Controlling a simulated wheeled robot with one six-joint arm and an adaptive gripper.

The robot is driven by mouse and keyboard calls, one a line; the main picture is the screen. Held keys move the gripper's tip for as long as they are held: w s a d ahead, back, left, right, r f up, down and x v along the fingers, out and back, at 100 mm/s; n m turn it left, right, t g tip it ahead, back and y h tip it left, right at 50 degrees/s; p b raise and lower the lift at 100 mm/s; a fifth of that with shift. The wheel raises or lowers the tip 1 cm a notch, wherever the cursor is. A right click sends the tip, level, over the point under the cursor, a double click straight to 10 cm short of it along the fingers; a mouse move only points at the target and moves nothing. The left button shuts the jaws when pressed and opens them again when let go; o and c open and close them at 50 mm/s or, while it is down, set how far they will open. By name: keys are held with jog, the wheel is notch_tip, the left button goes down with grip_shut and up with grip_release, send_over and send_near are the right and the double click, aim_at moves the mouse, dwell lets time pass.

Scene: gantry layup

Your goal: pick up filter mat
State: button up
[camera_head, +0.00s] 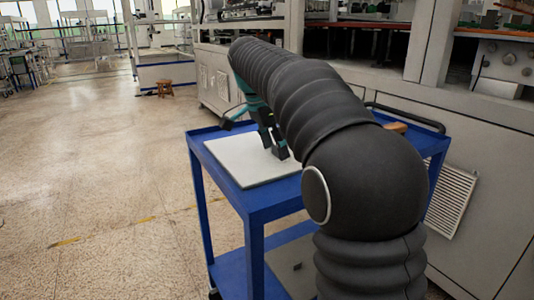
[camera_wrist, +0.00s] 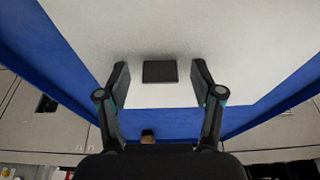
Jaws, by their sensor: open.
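The filter mat appears to be the pale, flat rectangular sheet (camera_head: 232,160) lying on the top of a blue cart. It fills much of the wrist view (camera_wrist: 250,50). A small dark rectangular block (camera_wrist: 160,71) shows on the mat near one edge. My gripper (camera_head: 274,148) points down over the mat, its fingers apart. In the wrist view my gripper (camera_wrist: 160,75) has one finger on each side of the dark block, with gaps on both sides. I cannot tell how high the fingertips are above the mat. My arm hides part of the mat in the head view.
The blue cart (camera_head: 274,206) has a raised rim, a lower shelf and a dark handle (camera_head: 405,117). A small brown object (camera_head: 396,127) lies near the handle. Grey machine cabinets (camera_head: 480,150) stand close behind the cart. Open floor (camera_head: 100,200) lies to the left, with a wooden stool (camera_head: 164,88) farther off.

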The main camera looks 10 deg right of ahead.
jog(key=c, duration=1.2)
jog(key=shift+r, duration=0.1)
